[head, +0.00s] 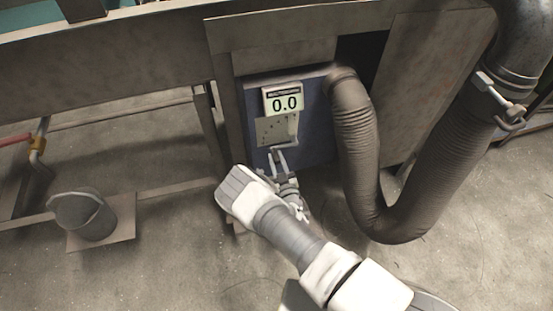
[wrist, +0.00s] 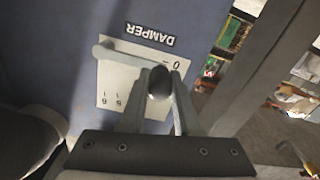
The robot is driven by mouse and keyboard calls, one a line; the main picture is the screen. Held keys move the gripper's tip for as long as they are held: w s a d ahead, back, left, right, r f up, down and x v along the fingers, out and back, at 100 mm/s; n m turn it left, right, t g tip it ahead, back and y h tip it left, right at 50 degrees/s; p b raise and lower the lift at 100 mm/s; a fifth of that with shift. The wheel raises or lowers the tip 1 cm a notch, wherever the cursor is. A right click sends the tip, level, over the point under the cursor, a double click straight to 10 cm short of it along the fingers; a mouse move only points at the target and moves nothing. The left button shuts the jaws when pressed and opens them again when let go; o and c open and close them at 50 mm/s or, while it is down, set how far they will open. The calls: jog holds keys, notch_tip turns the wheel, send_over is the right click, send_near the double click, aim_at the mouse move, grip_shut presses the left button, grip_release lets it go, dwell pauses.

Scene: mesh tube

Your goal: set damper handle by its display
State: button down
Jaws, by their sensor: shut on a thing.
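The display (head: 284,101) on the blue-grey box reads 0.0 in the head view. Below it is a pale scale plate. In the wrist view the plate (wrist: 115,88) shows inverted, with the label DAMPER (wrist: 150,34), a 0 near the label, and other marks farther off. The damper handle (wrist: 128,58) runs from its pivot at the plate's upper left to a dark rounded grip end. It also shows in the head view (head: 286,147). My gripper (wrist: 160,88) is shut on this grip end, one finger on each side. The fingers hide part of the scale.
A ribbed hose (head: 357,135) bends down just right of the box and joins a large duct (head: 515,45) with a clamp and pale lever. A frame leg (head: 208,120) stands left of the box. The concrete floor in front is largely clear.

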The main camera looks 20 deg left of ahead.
aim_at(284, 147)
dwell(0.4)
jog(key=shift+w+r+m+p, duration=0.15)
jog(key=shift+r+m+p, duration=0.7)
jog(key=shift+m+p, duration=0.1)
jog(key=shift+w+d+r+m+p, duration=0.1)
jog(key=shift+d+r+m+p, duration=0.15)
jog(key=shift+r+m+p, duration=0.8)
jog(key=shift+w+d+r+m+p, duration=0.15)
jog(key=shift+d+r+m+p, duration=0.2)
jog(key=shift+m, duration=0.45)
jog(key=shift+w+d+r+m+p, duration=0.2)
jog(key=shift+r+m+p, duration=0.2)
jog(key=shift+m, duration=0.4)
jog(key=shift+w+d+r+m+p, duration=0.2)
jog(key=shift+r+m+p, duration=0.2)
jog(key=shift+m, duration=0.4)
jog(key=c, duration=0.6)
grip_release()
jog(key=shift+s, duration=0.1)
jog(key=shift+s+d, duration=0.1)
